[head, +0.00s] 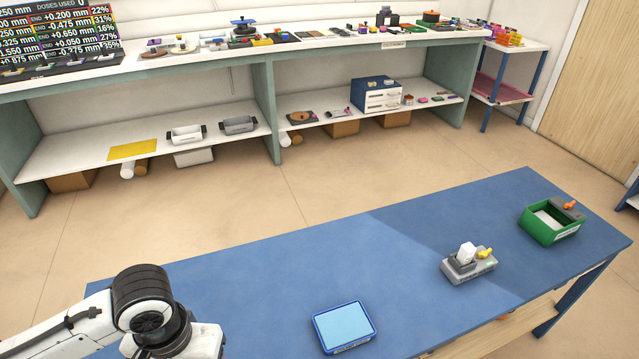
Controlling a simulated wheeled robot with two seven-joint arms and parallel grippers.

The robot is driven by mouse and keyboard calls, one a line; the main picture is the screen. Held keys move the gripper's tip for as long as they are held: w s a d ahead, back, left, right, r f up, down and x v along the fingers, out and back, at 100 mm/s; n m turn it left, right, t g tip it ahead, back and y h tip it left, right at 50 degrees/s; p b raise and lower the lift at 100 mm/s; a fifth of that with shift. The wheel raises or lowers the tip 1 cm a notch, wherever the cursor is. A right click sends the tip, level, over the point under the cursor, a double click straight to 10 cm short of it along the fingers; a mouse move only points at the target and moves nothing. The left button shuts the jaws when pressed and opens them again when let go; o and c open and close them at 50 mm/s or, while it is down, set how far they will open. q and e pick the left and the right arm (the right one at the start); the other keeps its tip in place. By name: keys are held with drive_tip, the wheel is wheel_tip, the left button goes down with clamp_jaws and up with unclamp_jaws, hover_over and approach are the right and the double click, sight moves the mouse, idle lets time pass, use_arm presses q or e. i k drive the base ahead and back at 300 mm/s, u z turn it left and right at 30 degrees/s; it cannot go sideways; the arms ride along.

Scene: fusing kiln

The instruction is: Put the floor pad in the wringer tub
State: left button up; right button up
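A flat light blue pad-like piece (344,325) with a darker blue rim lies on the blue table near the front edge; I cannot tell for sure whether it is the floor pad. A green open tub (548,236) stands at the table's far right, with a grey part and an orange knob on its back edge and something pale inside. It may be the wringer tub. A grey device (468,265) with an upright white block and a yellow knob stands between them. My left arm reaches in at the lower left, but neither gripper's fingers show.
The blue table (300,255) has free room in its middle and along its back. Behind, across open floor, a long bench (270,46) holds many small items, with trays and boxes on its lower shelf. A small shelf unit (500,62) stands at the back right.

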sight(546, 222)
drive_tip(key=z, duration=0.25)
drive_tip(key=k, duration=0.4)
drive_tip(key=z, duration=1.6)
drive_tip(key=i, duration=2.55)
drive_tip(key=u, duration=0.6)
